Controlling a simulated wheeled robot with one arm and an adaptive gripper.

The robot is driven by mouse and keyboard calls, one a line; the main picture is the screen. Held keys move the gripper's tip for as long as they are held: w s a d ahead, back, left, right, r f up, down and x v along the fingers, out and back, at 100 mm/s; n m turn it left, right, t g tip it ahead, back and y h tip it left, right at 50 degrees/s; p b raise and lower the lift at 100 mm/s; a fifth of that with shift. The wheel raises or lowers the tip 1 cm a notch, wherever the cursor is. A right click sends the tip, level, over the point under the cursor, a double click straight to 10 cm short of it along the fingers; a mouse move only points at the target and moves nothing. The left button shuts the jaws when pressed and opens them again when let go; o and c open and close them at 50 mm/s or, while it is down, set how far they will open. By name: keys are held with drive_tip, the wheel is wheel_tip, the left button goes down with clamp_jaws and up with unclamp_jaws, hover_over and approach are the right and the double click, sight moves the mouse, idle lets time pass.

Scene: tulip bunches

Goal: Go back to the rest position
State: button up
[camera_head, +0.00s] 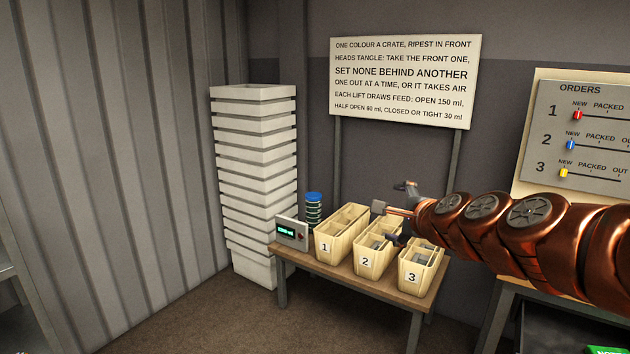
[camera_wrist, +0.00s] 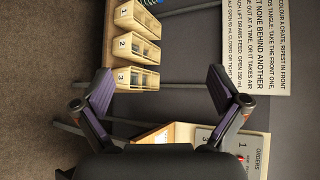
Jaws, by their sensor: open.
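My gripper (camera_head: 393,212) is at the end of my copper-coloured arm, which reaches in from the right in the head view. It is above and in front of the crates in that picture, partly covering the middle and right ones. In the wrist view my gripper (camera_wrist: 160,76) has its two fingers spread wide with nothing between them. Crate 1 (camera_head: 325,248), crate 2 (camera_head: 365,264) and crate 3 (camera_head: 411,277) stand in a row on a wooden table (camera_head: 340,281). No tulip heads can be made out in them.
A small display box (camera_head: 292,232) and a blue-topped stack (camera_head: 314,208) stand at the table's left. A tall stack of white crates (camera_head: 255,170) stands by the wall. An orders board (camera_head: 590,130) is at right, above another table.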

drive_tip(key=s+a+f+n+g+p, duration=0.1)
drive_tip(key=s+a+f+n+g, duration=0.15)
drive_tip(key=s, duration=0.35)
drive_tip(key=s+a+f+n+g+y+p, duration=0.1)
drive_tip(key=s+a+f+n+g, duration=0.15)
drive_tip(key=s+n, duration=0.2)
drive_tip(key=s+a+f+n+g+p, duration=0.1)
drive_tip(key=s+a+n+g+p, duration=0.15)
drive_tip(key=s, duration=0.35)
drive_tip(key=s+d+f+n+g+h+p, duration=0.1)
drive_tip(key=s+d+f+n+g, duration=0.1)
drive_tip(key=s, duration=0.7)
drive_tip(key=s+d+f+n+g+h+p, duration=0.1)
drive_tip(key=s+d+n+g, duration=0.2)
drive_tip(key=s, duration=0.6)
drive_tip(key=s+d+f+n+g+h+p, duration=0.1)
drive_tip(key=s+d+f+n+g+h, duration=0.1)
drive_tip(key=s, duration=0.7)
drive_tip(key=shift+d+f+n+g+p, duration=0.3)
drive_tip(key=shift+d+n+g, duration=0.25)
drive_tip(key=shift+n, duration=0.4)
